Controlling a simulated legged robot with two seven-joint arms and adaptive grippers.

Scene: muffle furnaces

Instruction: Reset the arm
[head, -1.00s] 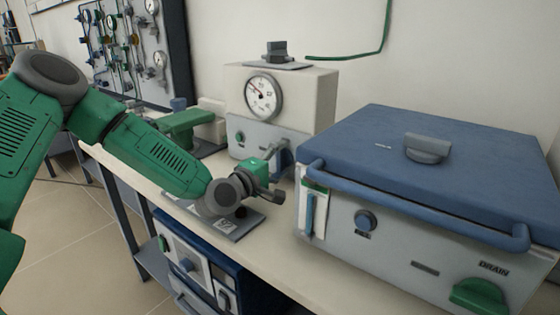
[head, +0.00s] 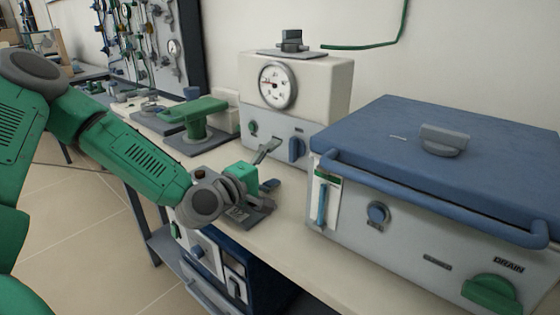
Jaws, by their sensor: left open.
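My left arm comes in from the left, green with grey joints. My left gripper (head: 268,168) is open and empty, its two dark fingers spread above the bench, in front of the white gauge unit (head: 328,84). It appears apart from that unit's front knobs. A small dark plate with markings (head: 246,216) lies on the bench beneath the gripper, partly hidden by it. My right gripper is not in view.
A big blue-lidded box (head: 450,150) with a blue front bar and green drain knob (head: 490,292) fills the right. A green-topped stand (head: 195,115) is behind my wrist. A blue-framed furnace (head: 215,262) sits below the bench (head: 285,230).

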